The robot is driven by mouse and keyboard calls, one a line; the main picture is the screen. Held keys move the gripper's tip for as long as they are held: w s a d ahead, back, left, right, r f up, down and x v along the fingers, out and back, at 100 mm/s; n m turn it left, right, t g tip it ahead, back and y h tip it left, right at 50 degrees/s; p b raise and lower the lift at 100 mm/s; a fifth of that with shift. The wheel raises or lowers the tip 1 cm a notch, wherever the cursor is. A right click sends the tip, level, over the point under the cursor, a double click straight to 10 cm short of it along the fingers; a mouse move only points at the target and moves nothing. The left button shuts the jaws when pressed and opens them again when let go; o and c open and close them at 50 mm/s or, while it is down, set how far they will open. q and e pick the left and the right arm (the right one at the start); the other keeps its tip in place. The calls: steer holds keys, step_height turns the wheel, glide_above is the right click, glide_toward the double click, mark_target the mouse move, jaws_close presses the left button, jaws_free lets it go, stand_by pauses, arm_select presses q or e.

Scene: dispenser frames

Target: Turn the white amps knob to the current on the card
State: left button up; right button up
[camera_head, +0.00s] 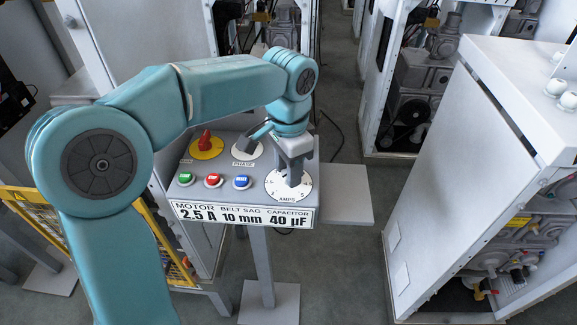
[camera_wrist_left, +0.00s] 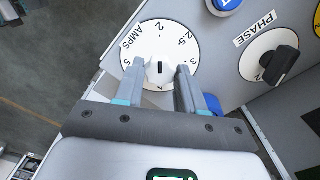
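The white amps knob (camera_wrist_left: 160,78) sits on a round white dial (camera_wrist_left: 153,36) with black numbers, at the front right of the grey panel. A dark mark shows on the knob. My left gripper (camera_head: 294,172) is over the dial; in the wrist view its fingers (camera_wrist_left: 162,76) stand on both sides of the knob, drawn in with no clear gap. The fingers hide part of the scale. The card (camera_head: 243,215) on the panel's front reads MOTOR 2.5 A, BELT SAG 10 mm, CAPACITOR 40 µF. My right gripper is not in view.
The panel also has a black PHASE knob (camera_wrist_left: 281,65), a red knob (camera_head: 206,140) on a yellow disc, and green (camera_head: 185,178), red (camera_head: 213,181) and blue (camera_head: 242,183) buttons near the dial. A white cabinet (camera_head: 440,185) stands farther right.

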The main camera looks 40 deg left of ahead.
arm_select(q)
steer(key=c, duration=0.4)
steer(key=m+p, duration=0.2)
steer(key=m, duration=0.1)
steer(key=shift+r+m, duration=0.15)
steer(key=shift+m, duration=0.25)
steer(key=m+p, duration=0.1)
steer(key=m, duration=0.3)
steer(key=shift+m+p, duration=0.3)
steer(key=shift+m, duration=0.1)
steer(key=o, duration=1)
